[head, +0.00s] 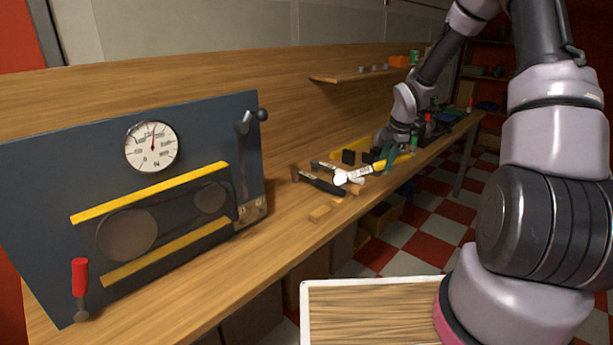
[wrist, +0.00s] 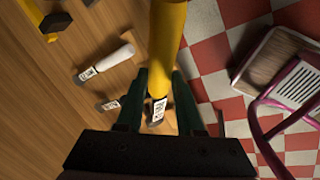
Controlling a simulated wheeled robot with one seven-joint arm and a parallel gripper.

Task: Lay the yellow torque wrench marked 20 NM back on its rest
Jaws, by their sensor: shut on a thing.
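The yellow torque wrench (head: 385,163) is between the green fingers of my gripper (head: 388,152), above the far part of the workbench. In the wrist view the yellow wrench (wrist: 167,40) runs up from between the fingertips of my gripper (wrist: 157,95). My gripper is shut on it near a label too small to read. A black-handled tool (head: 322,183) and a white-handled tool (wrist: 108,60) lie on the bench beside it. Small wooden blocks (head: 320,213) are near the bench's front edge. I cannot tell which of them is the wrench's rest.
A blue-grey panel (head: 50,180) with a dial gauge (head: 151,147) and yellow bars stands at the left. The wooden bench top (head: 270,240) is clear in front.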

